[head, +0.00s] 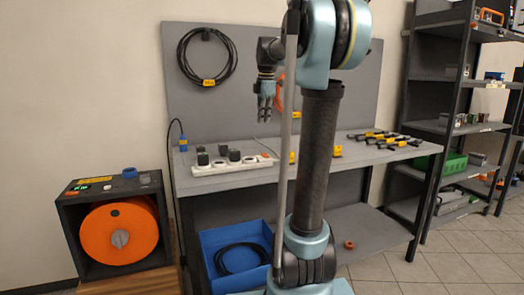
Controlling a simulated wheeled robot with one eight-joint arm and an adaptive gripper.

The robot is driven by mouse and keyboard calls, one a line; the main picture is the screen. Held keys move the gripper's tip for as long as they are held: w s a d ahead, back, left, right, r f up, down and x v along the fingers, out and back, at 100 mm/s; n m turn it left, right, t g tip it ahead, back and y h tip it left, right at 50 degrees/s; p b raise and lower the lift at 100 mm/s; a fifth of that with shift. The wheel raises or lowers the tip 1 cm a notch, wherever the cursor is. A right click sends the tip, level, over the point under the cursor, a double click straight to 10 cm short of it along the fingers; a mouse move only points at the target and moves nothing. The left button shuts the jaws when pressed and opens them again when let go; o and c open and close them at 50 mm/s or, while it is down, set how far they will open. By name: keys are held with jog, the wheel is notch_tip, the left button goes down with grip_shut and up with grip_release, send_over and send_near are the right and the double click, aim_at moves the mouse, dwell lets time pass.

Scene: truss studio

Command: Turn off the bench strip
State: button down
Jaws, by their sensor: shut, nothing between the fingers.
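The bench strip (208,170) is a long white power strip lying on the grey workbench (230,182). Several black plugs (221,150) stand in it. A small orange-red patch, which looks like its switch (265,155), is at the right end; its on or off position is too small to tell. My gripper (265,119) points down above the right end of the strip, apart from it. It is shut and holds nothing.
A black cable coil (183,56) hangs on the back panel. Several black and yellow tools (385,141) lie on the bench's right side. An orange reel (98,236) in a dark box stands at left. A blue bin (212,243) sits below the bench. Shelves (432,124) stand at right.

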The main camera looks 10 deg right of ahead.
aim_at(263, 154)
jog(key=f, duration=0.4)
jog(key=w+f, duration=0.1)
jog(key=f, duration=0.9)
jog(key=shift+w+a, duration=0.2)
jog(key=shift+w, duration=0.15)
